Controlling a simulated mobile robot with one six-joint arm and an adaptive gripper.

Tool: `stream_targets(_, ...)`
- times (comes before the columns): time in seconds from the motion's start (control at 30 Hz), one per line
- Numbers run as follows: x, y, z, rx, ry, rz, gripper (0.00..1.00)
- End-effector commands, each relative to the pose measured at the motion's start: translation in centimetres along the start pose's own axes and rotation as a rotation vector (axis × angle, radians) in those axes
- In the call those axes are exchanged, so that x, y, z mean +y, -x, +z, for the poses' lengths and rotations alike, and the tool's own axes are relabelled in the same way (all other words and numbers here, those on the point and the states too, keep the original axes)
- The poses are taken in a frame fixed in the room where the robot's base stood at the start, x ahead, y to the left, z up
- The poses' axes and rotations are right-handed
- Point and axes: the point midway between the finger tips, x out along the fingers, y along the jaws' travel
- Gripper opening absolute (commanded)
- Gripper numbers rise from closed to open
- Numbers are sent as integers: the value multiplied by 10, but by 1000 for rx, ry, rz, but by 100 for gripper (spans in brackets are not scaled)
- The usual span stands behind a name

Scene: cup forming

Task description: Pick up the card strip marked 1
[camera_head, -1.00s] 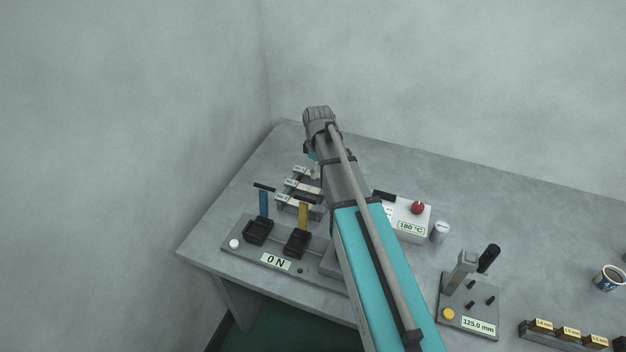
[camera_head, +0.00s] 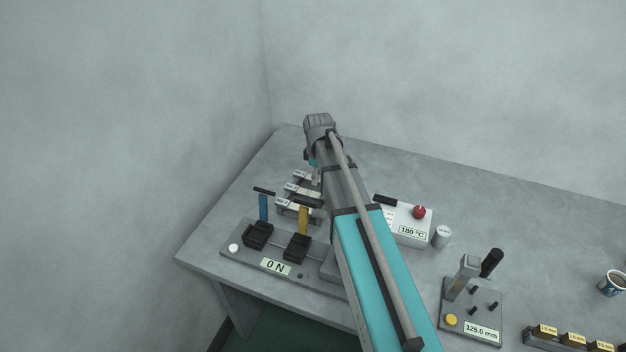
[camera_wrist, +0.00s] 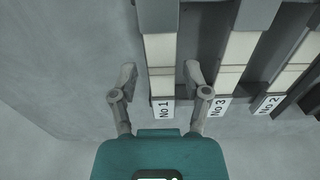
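The card strip marked No 1 (camera_wrist: 162,84) is a pale strip lying in a dark grey holder, leftmost of the strips in the wrist view. My gripper (camera_wrist: 160,74) is open, with one finger on each side of this strip in the picture. Both fingers look apart from it, and nothing is held. I cannot tell how far above the strip the fingertips are.
Strips No 3 (camera_wrist: 231,80) and No 2 (camera_wrist: 285,77) lie to the right. In the head view, a 0 N fixture (camera_head: 276,267) with blue and yellow handles stands in front, and a 180 °C box (camera_head: 411,230) stands right. Bench surface left of strip No 1 is clear.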

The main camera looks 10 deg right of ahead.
Motion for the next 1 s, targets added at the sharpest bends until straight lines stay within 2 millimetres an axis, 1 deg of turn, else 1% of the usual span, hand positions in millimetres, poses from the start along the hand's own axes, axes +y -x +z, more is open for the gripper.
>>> stream_targets(0.03,0,0,0,0,0,0,41)
stream_targets(0.17,0,0,0,0,0,0,17)
stream_targets(0.2,0,0,0,0,0,0,9)
stream_targets(0.23,0,0,0,0,0,0,7)
stream_targets(0.67,0,3,0,0,-1,0,6)
stream_targets(0.87,0,12,0,0,-1,0,6)
stream_targets(1.0,0,23,1,0,-1,0,6)
